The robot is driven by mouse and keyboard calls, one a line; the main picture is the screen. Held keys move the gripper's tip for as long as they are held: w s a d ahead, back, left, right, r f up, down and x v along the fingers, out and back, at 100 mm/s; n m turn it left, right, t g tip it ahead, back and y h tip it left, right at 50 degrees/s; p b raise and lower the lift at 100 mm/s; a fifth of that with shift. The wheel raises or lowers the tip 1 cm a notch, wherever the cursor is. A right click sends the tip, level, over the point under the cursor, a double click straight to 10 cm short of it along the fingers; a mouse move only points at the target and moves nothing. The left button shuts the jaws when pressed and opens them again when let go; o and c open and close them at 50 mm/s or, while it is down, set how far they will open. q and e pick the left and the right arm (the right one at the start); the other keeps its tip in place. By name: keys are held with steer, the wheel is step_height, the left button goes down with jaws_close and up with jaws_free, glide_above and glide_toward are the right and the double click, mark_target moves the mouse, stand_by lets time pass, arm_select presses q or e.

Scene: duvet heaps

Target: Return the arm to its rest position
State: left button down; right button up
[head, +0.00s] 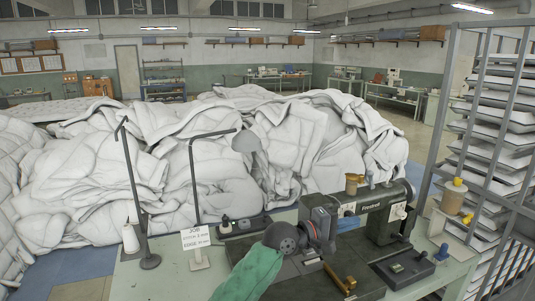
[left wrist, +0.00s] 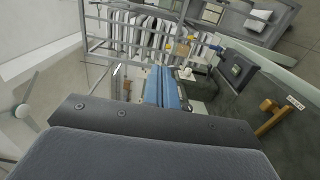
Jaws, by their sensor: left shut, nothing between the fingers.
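My left arm, with a green sleeve (head: 250,274) and a dark round wrist joint, reaches up from the bottom middle of the head view. My left gripper (head: 322,226) is in front of the sewing machine (head: 378,214), over the worktable, and overlaps the machine's left end in the picture. I cannot tell whether they touch. In the left wrist view the two blue fingers of the left gripper (left wrist: 162,84) lie together, shut, with nothing between them. My right gripper is in neither view.
White duvet heaps (head: 210,165) fill the space behind the worktable (head: 180,275). A lamp (head: 246,141), a sign (head: 195,238) and a white bottle (head: 130,237) stand at the table's left. A tray rack (head: 490,140) stands at the right. A black box (head: 402,266) lies right of the arm.

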arm_select(q)
steer(key=s+a+f+m+t+y, duration=0.15)
steer(key=s+a+f+y, duration=0.25)
steer(key=s+a+f, duration=0.55)
steer(key=s+a+f+m+y, duration=0.2)
steer(key=s+a+f+y, duration=0.25)
steer(key=a+f, duration=0.95)
steer(key=s+a+f+m+g+y, duration=0.15)
steer(key=s+a+f+y, duration=0.25)
steer(key=s+a+f, duration=0.5)
steer(key=s+a+f+m+g+y, duration=0.15)
steer(key=s+a+f+y, duration=0.3)
steer(key=s+a, duration=0.75)
steer(key=d+f+g, duration=0.2)
steer(key=d+f, duration=0.1)
steer(key=f, duration=2)
steer(key=s+f, duration=0.3)
steer(key=f, duration=0.9)
steer(key=s+d+f, duration=0.1)
steer(key=s+f, duration=0.3)
steer(key=f, duration=0.9)
steer(key=shift+s+f, duration=0.2)
steer(key=shift+s, duration=0.1)
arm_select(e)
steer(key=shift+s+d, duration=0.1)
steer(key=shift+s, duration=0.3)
